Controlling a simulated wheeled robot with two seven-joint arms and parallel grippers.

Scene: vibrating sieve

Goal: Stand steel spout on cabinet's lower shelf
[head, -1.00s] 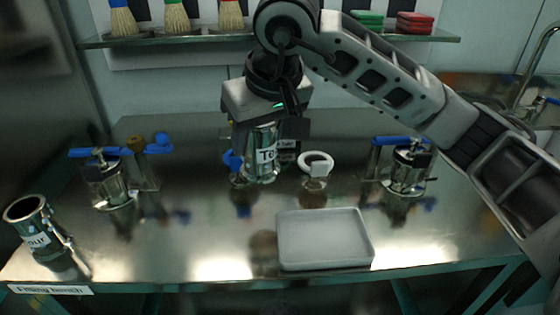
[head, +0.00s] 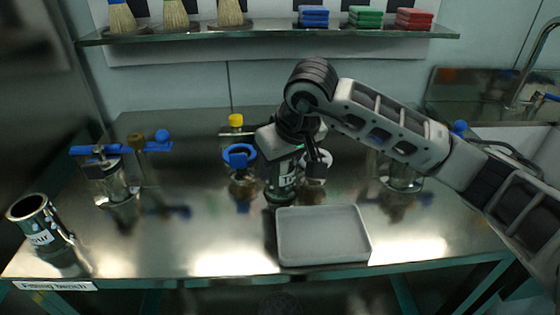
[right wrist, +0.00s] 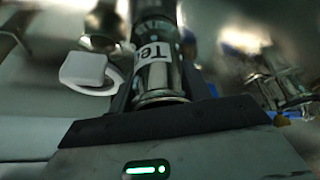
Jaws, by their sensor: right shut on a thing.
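My right gripper (head: 290,165) is shut on a steel tube (head: 283,183) with a white label starting "Te". The tube hangs roughly upright over or on the middle of the bench, behind the grey tray; I cannot tell whether it touches the bench. The right wrist view also shows the steel tube (right wrist: 160,78) between the fingers, with a flanged rim. Another open steel cylinder (head: 37,222), its label partly readable as "our", stands tilted in the picture at the bench's left front. I cannot tell by look which is the spout. No cabinet is recognisable. My left gripper is not in view.
A grey tray (head: 322,236) lies at the bench's front middle. Blue-handled clamp fittings (head: 115,180) stand at left, a blue ring fitting (head: 240,160) beside my gripper. A wall shelf (head: 270,36) carries brushes and coloured sponges. A sink (head: 500,95) is at the right.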

